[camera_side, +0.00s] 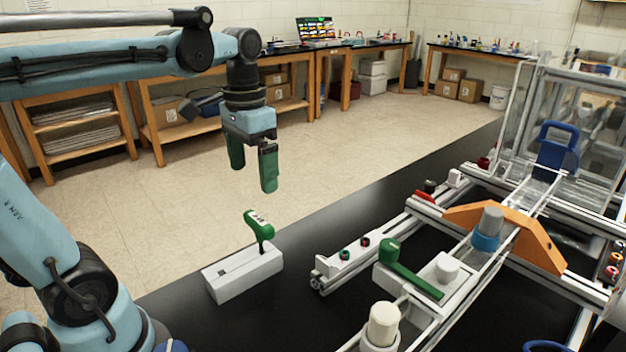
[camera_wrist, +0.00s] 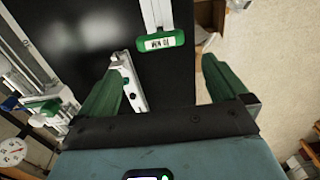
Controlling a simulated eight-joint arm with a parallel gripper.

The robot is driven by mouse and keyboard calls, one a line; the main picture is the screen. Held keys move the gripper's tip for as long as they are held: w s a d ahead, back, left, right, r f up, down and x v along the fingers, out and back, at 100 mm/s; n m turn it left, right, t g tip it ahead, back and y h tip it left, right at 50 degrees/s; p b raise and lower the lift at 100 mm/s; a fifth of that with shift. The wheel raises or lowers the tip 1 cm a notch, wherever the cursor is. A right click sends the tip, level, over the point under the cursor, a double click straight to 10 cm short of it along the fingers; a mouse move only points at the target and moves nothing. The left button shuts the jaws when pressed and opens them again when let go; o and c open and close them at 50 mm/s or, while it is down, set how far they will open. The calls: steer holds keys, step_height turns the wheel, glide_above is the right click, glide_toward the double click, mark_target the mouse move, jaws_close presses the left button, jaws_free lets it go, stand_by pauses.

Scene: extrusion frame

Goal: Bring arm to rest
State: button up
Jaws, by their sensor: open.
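My gripper (camera_side: 254,168) is open and empty, with its two green fingers pointing down. It hangs in the air above and apart from a green T-shaped handle (camera_side: 259,226). The handle stands tilted in a white slotted base (camera_side: 243,274) on the black table. In the wrist view, the green fingers (camera_wrist: 165,88) are spread wide with nothing between them, and the labelled handle top (camera_wrist: 160,41) shows beyond them.
An extrusion frame (camera_side: 330,268) stands on the black table (camera_side: 285,315) to the right, carrying a green lever (camera_side: 410,270), an orange bracket (camera_side: 510,236) and a blue handle (camera_side: 557,148). Clear panels stand at the back right. The air around my gripper is free.

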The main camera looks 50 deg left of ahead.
mark_target(257, 219)
steer(key=shift+f, duration=0.15)
steer(key=shift+f, duration=5.9)
steer(key=shift+r, duration=2.2)
steer(key=shift+f, duration=0.1)
steer(key=shift+r, duration=1.8)
